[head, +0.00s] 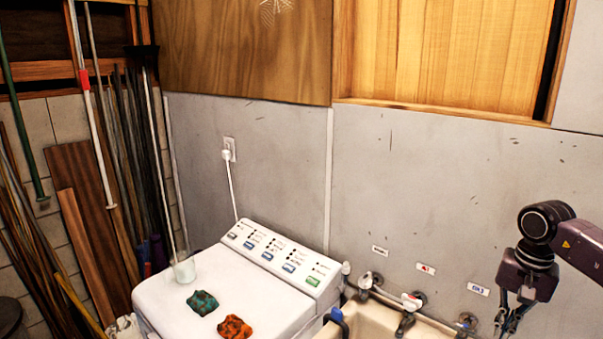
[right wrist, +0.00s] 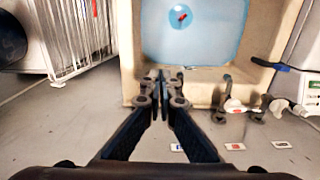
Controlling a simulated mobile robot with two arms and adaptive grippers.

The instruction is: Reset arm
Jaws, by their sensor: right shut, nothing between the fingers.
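My right arm comes in from the right edge of the head view, with its gripper (head: 508,326) pointing down in front of the grey wall, right of the sink taps. In the right wrist view the two dark fingers of this gripper (right wrist: 164,76) meet at their tips, shut with nothing between them. The fingertips overlap the rim of the sink in that picture; I cannot tell how far apart they are. My left arm and gripper are in neither view.
A sink (head: 376,324) with wall taps (head: 411,302) stands below my right gripper; bluish water with a small red thing (right wrist: 181,17) shows in it. A white washing machine (head: 262,299) carries a glass (head: 184,270), a green cloth (head: 202,302) and an orange cloth (head: 235,327). Poles lean at left.

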